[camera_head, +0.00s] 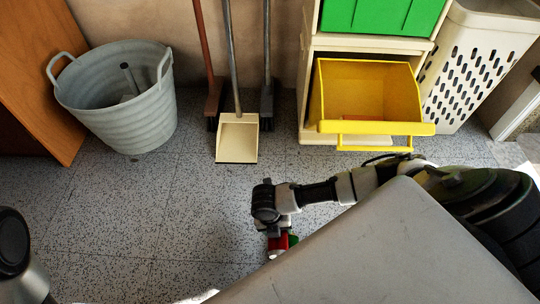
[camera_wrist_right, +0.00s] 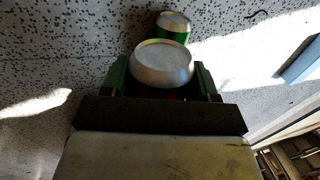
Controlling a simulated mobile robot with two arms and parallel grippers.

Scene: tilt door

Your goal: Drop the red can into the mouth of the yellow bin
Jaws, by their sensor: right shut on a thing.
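The red can (camera_head: 277,243) is low over the floor in the head view, partly hidden by my right gripper (camera_head: 279,233). The right gripper is shut on it. In the right wrist view the can's silver end (camera_wrist_right: 163,63) shows between the two fingers. The yellow bin (camera_head: 378,128) is tilted open at the upper right, its mouth facing up and forward, with a yellow bar along its front. My right gripper is below and left of the bin, well apart from it. My left gripper is not in view.
A green can (camera_head: 293,239) is beside the red one, and also in the right wrist view (camera_wrist_right: 174,24). A green bin (camera_head: 382,14) is above the yellow one. A grey tub (camera_head: 118,105), a dustpan (camera_head: 237,138) and a white perforated basket (camera_head: 470,65) stand around. The middle floor is clear.

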